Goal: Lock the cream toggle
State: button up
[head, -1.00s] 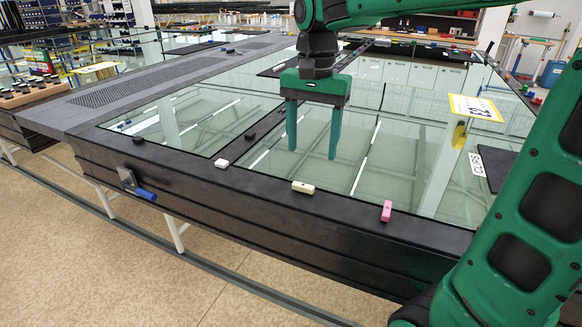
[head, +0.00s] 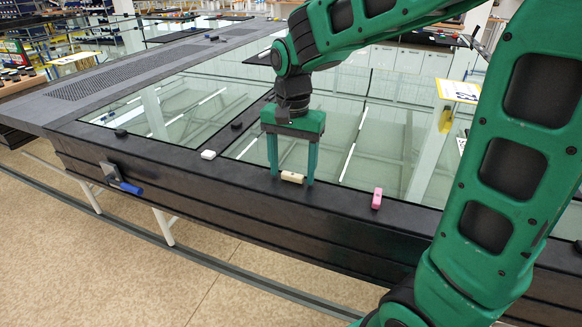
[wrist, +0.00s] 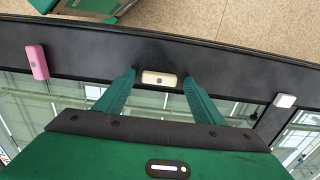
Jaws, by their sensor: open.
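The cream toggle (head: 292,177) is a small block on the black frame along the near edge of the glazed table. It lies lengthwise along that frame. In the wrist view the cream toggle (wrist: 159,79) sits centred ahead of my fingers. My gripper (head: 292,182) points down over it, open, with one finger at each end of the toggle. In the wrist view my gripper (wrist: 160,82) shows a finger on either side, with small gaps. I cannot tell how far the fingertips are above the frame.
A pink toggle (head: 377,198) stands on the frame to the right, turned across it. A white toggle (head: 208,155) and a black knob (head: 121,133) are to the left. A blue-handled latch (head: 122,181) is on the front side. Glass panes (head: 200,105) fill the frame behind.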

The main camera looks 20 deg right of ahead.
jog(key=c, duration=1)
jog(key=shift+c, duration=0.2)
jog(key=shift+n, duration=0.4)
jog(key=n, duration=0.3)
jog(key=shift+n, duration=0.4)
jog(key=n, duration=0.4)
jog(key=shift+n, duration=0.3)
jog(key=n, duration=0.4)
jog(key=shift+w, duration=0.1)
jog(key=n, duration=0.4)
jog(key=shift+n, duration=0.6)
